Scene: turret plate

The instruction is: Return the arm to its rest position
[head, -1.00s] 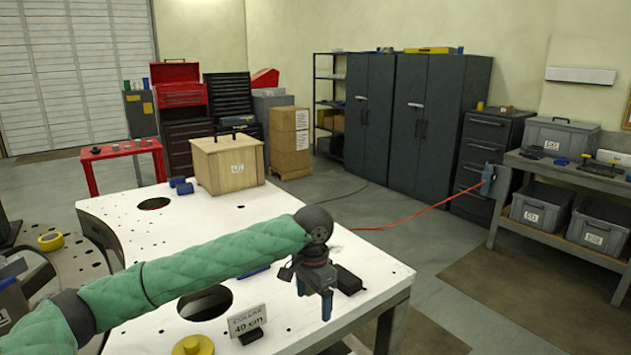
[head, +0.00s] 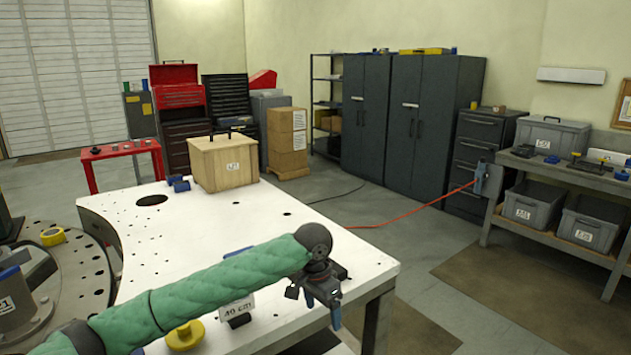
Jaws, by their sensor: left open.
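My left arm, in a green quilted sleeve (head: 200,290), reaches in from the lower left over the white table (head: 215,225). My left gripper (head: 322,310) hangs at its end, pointing down by the table's front right edge. Its blue-tipped fingers are apart and nothing shows between them. A small dark object lies on the table just behind the gripper, partly hidden. My right gripper is not in view.
A yellow knobbed disc (head: 185,335) sits just below the arm. A wooden crate (head: 223,163) stands on the table's far end. The round perforated plate (head: 85,270) is at the left, with a yellow ring (head: 52,236) on it. The table's middle is mostly clear.

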